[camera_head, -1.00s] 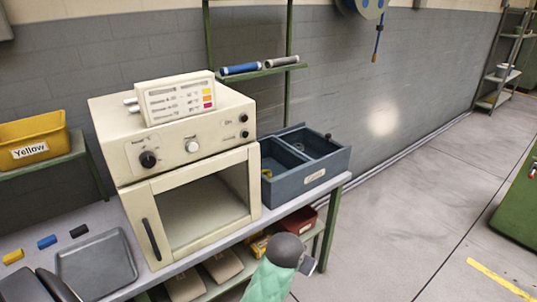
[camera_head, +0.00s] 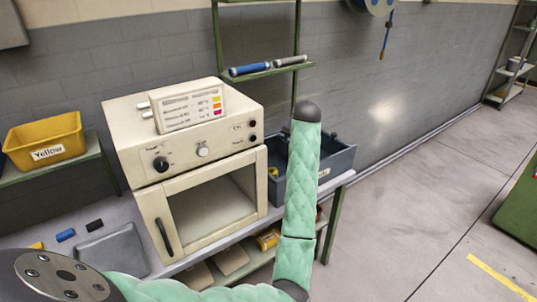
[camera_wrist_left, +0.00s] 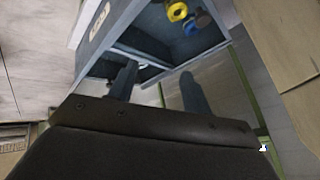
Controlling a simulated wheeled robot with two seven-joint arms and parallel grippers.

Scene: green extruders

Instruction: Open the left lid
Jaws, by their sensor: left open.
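I cannot pick out a left lid in either view. A blue-grey box (camera_head: 338,165) stands on the workbench right of the cream oven (camera_head: 150,188), partly hidden behind a green padded arm of mine. In the left wrist view the labelled box (camera_wrist_left: 118,18) shows at the top, with a yellow ring (camera_wrist_left: 177,11) and a blue piece inside. My left gripper (camera_wrist_left: 157,88) is open in that view, its two dark fingers apart with nothing seen between them. The fingers overlap the box's near edge in the picture; contact cannot be told. My right gripper is not in view.
A yellow bin (camera_head: 45,140) sits on a green shelf at the left. A grey tray (camera_head: 115,247) and small coloured blocks lie on the bench. A blue roll (camera_head: 249,69) and a grey roll rest on the rack behind. The floor at right is largely clear.

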